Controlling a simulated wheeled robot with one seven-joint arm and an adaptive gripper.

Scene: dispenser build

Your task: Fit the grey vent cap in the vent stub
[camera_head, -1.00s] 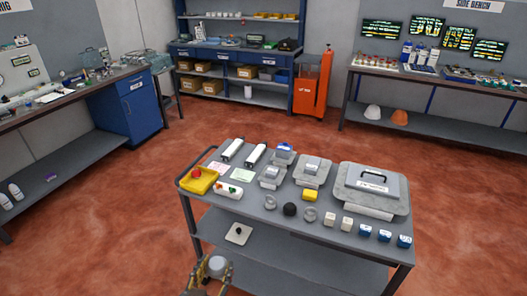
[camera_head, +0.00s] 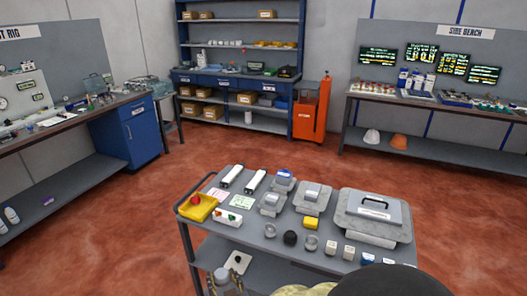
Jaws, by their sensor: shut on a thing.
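My gripper (camera_head: 226,284) is at the bottom edge, in front of the cart's near left side and partly cut off by the frame. It is shut on a small pale grey piece (camera_head: 221,274), which looks like the grey vent cap; its shape is hard to make out. I cannot pick out the vent stub with certainty in this view.
A workbench (camera_head: 60,120) stands left, an orange cabinet (camera_head: 309,116) behind. Red floor is clear between them.

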